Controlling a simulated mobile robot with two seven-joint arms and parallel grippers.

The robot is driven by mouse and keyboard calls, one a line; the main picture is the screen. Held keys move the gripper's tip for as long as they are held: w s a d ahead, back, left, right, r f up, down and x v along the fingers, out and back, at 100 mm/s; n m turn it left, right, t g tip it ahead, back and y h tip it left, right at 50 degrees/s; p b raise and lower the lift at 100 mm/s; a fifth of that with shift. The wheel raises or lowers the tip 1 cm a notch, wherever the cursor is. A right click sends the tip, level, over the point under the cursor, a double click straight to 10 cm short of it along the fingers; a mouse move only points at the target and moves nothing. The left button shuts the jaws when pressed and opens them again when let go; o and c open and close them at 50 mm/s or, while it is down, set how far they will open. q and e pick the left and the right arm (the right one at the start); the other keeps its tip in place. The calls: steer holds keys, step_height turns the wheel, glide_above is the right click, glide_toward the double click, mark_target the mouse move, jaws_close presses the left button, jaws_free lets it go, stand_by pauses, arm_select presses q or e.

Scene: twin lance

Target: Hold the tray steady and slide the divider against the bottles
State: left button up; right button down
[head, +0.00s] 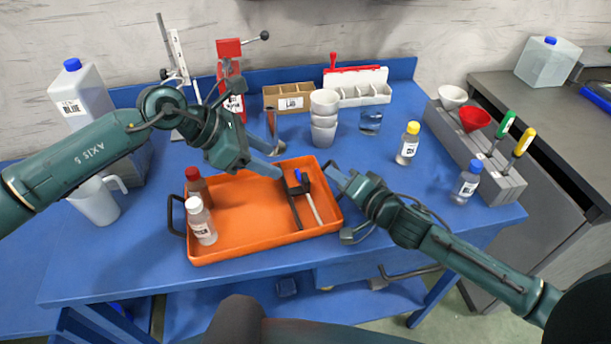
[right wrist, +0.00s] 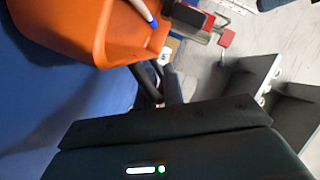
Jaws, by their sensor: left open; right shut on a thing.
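The orange tray (head: 245,243) lies on the blue table; its right end also shows in the right wrist view (right wrist: 88,30). A red-capped brown bottle (head: 196,185) and a white-capped bottle (head: 201,222) stand at its left end. A dark bar (head: 294,208), seemingly the divider, lies across the right part, apart from the bottles. A pale stick with a blue end (head: 314,208) is beside it. My left gripper (head: 272,160) is open above the tray's back edge, near the bar. My right gripper (head: 335,178) is shut at the tray's right end, apparently on its handle, mostly hidden.
Stacked cups (head: 323,118), a glass of liquid (head: 371,121) and a yellow-capped bottle (head: 408,145) stand behind and right of the tray. A white jug (head: 96,204) stands left. A grey tool rack (head: 470,150) lines the right edge. The table in front is clear.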

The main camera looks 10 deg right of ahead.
mark_target(304, 177)
arm_select(q)
steer(key=x, duration=1.1)
steer(key=shift+f, duration=0.1)
jaws_close()
